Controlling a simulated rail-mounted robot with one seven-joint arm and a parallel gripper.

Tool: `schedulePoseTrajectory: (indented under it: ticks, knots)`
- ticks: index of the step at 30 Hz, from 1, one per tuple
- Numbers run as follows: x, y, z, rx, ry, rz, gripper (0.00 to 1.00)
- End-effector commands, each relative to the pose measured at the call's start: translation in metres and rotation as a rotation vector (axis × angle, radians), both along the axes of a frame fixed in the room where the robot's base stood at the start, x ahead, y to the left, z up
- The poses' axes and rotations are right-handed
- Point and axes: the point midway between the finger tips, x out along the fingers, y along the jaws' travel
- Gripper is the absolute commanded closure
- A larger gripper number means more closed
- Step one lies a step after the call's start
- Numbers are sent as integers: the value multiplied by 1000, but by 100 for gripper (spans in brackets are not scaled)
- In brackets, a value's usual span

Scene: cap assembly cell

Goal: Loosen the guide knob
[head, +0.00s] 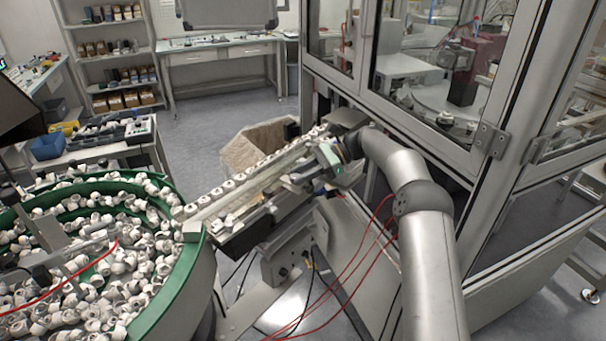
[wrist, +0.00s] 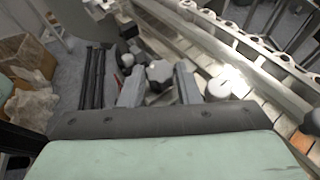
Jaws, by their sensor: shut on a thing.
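The guide knob (wrist: 159,73) is a grey lobed knob in the middle of the wrist view. The two fingers of my gripper (wrist: 159,84) stand on either side of it and are shut on it. In the head view my gripper (head: 318,168) is at the upper part of the sloping guide rail (head: 235,200), on its right side. The knob is hidden there behind my gripper and wrist.
White caps sit in a row along the rail (head: 262,167). A green-rimmed bowl (head: 194,262) full of caps stands at the left. A glazed machine enclosure (head: 440,75) rises close to my arm on the right. Red hoses (head: 375,225) hang below. A cardboard box (head: 250,146) stands behind the rail.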

Motion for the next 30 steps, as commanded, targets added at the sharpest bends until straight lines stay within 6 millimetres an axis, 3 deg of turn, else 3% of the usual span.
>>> schedulePoseTrajectory:
  ticks: [25, 26, 30]
  knots:
    - [0, 3, 0, 3, 4, 96, 93]
    - [0, 3, 0, 3, 3, 97, 62]
    - [1, 2, 0, 2, 2, 95, 61]
